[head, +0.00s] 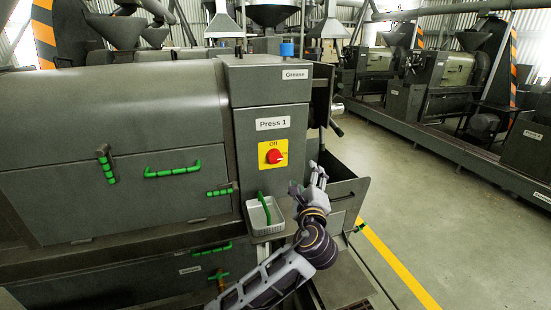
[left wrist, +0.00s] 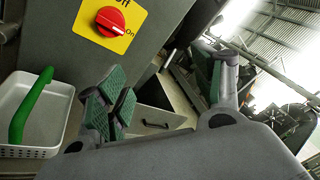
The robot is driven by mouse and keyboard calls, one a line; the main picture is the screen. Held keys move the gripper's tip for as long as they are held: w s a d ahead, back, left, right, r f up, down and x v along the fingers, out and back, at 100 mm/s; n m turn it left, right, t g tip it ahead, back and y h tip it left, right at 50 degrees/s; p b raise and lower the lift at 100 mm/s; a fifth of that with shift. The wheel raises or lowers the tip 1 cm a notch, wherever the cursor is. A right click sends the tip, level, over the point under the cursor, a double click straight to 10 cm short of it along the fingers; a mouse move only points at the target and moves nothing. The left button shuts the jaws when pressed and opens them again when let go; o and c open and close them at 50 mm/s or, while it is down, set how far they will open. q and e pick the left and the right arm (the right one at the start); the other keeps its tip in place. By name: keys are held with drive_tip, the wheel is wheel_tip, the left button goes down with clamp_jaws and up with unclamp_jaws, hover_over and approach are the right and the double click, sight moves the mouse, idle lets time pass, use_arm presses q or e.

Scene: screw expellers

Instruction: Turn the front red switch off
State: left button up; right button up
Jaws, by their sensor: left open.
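The red rotary switch (head: 275,156) sits on a yellow plate on the front of the grey Press 1 cabinet (head: 269,95). "Off" is printed above the knob and "On" at its right. In the left wrist view, the red knob (left wrist: 111,21) is at the upper left, its white mark pointing toward "On". My left gripper (head: 308,180) is below and to the right of the switch, apart from it. Its green-padded fingers (left wrist: 165,95) are spread in the left wrist view, with nothing between them. My right gripper is in neither view.
An open grey bin (head: 343,188) stands behind my gripper. Green handles (head: 172,171) stick out from the press at left. The floor at right (head: 430,215) is clear.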

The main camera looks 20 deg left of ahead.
sight(276, 159)
use_arm(q)
drive_tip(key=shift+s+a+f+m+g+y, duration=0.15)
drive_tip(key=shift+s+a+m+g+y, duration=0.2)
drive_tip(key=shift+a+m+y, duration=0.45)
drive_tip(key=shift+s+a+f+m+g+y, duration=0.2)
drive_tip(key=shift+a+m+g+y, duration=0.3)
drive_tip(key=shift+a+m, duration=0.55)
drive_tip(key=shift+s+a+f+m+g+y, duration=0.1)
drive_tip(key=shift+s+a+m+g+y, duration=0.25)
drive_tip(key=shift+a+m+y, duration=0.5)
drive_tip(key=shift+a, duration=0.1)
drive_tip(key=p+x, duration=0.2)
drive_tip(key=x, duration=1.2)
drive_tip(key=shift+f, duration=0.15)
